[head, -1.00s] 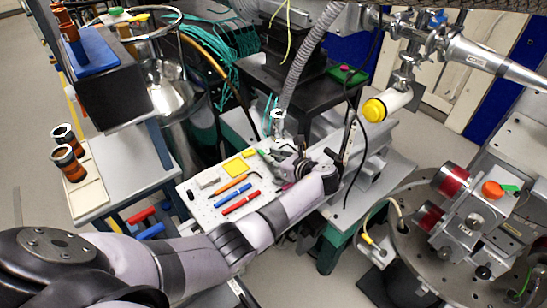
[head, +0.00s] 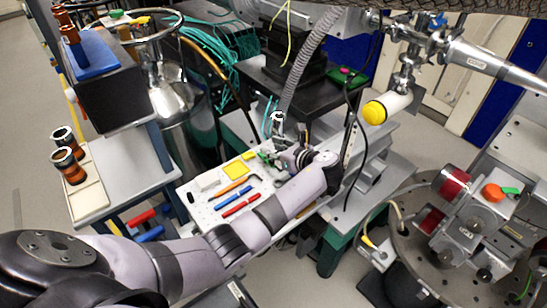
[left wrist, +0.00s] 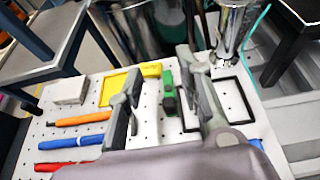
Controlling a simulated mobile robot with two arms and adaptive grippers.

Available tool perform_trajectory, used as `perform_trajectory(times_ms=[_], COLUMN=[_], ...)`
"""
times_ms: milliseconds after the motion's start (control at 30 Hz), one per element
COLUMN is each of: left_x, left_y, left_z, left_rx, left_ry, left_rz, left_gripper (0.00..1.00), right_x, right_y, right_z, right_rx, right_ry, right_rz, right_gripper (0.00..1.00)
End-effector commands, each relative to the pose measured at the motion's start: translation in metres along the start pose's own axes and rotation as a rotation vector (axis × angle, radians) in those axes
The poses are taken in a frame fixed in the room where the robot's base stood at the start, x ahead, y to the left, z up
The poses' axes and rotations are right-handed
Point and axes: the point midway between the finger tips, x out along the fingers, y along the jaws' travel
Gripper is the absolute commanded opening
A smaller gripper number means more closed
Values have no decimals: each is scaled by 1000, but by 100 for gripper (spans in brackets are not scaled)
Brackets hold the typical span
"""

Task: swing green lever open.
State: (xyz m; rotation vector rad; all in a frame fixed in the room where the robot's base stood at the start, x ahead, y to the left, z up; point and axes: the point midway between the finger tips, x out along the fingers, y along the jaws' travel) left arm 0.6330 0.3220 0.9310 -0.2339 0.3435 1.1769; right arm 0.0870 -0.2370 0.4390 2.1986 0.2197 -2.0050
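A small green lever-like piece (left wrist: 168,83) with a dark lower part stands on the white perforated board (left wrist: 146,125) in the left wrist view. My left gripper (left wrist: 163,100) is open, with one finger on each side of the green piece. A gap shows between the piece and each finger, so no contact is visible. In the head view my left gripper (head: 275,153) is low over the back right part of the board (head: 208,215), and it largely hides the green piece. My right gripper is in neither view.
A yellow frame (left wrist: 132,80), orange, blue (left wrist: 70,143) and red tools lie left of the fingers. A metal cylinder (left wrist: 232,28) stands just behind the right finger. Another green piece (head: 511,190) sits beside an orange knob at far right. A corrugated hose (head: 302,60) hangs behind.

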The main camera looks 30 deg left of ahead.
Motion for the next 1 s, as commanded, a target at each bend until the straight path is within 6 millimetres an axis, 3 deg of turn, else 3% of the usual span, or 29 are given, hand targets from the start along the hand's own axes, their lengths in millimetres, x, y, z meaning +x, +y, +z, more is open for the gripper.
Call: perform_trajectory(times_ms=[100,300,867,1000], left_x=[-9,-18,-20,-24], left_y=[0,0,0,0], left_z=[22,43,47,59], left_rx=[-4,-1,0,0], left_ry=[0,1,1,1], left_rz=[-2,1,1,1], left_gripper=[33,33,33,33], right_x=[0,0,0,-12], right_y=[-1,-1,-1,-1], right_z=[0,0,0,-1], right_rx=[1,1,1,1], right_ry=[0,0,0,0], right_rz=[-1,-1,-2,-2], right_gripper=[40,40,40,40])
